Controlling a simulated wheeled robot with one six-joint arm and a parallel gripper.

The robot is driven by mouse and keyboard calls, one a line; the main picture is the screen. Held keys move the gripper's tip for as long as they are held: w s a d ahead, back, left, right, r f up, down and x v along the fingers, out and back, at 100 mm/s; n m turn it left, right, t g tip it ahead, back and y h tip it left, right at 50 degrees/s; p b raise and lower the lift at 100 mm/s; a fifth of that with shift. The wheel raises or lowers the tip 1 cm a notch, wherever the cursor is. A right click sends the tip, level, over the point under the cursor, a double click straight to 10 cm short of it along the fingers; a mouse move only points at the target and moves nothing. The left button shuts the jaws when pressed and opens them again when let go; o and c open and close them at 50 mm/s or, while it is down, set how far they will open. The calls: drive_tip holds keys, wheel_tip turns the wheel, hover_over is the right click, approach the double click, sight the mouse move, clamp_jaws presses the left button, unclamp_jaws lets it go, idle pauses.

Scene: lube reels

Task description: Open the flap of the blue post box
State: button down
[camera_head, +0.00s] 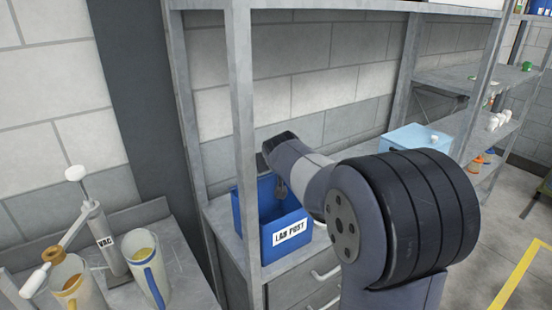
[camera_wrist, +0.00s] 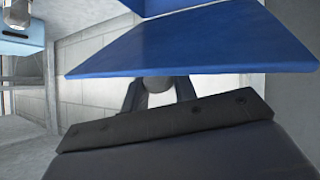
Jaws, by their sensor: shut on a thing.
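The blue post box (camera_head: 250,228), labelled "LAB POST", stands upright on the grey shelf unit. Its upper part looks open in the head view, with a dark blue inside showing. In the wrist view a broad blue panel (camera_wrist: 200,50), which looks like the flap, lies tilted right across the front of my gripper (camera_wrist: 158,92). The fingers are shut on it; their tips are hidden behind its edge.
A metal shelf post (camera_head: 243,130) rises close to the box's left front. A light blue box (camera_head: 415,141) stands further right on the shelf. Drawers (camera_head: 305,288) are below. On the left bench are a VAC pump (camera_head: 106,240) and a jug (camera_head: 146,268).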

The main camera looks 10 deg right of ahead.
drive_tip(key=shift+f, duration=0.15)
drive_tip(key=c, duration=1.2)
unclamp_jaws()
drive_tip(key=shift+o, duration=0.2)
wheel_tip(320, 180, up, 10)
drive_tip(key=shift+r+b, duration=0.1)
drive_tip(key=shift+b, duration=0.25)
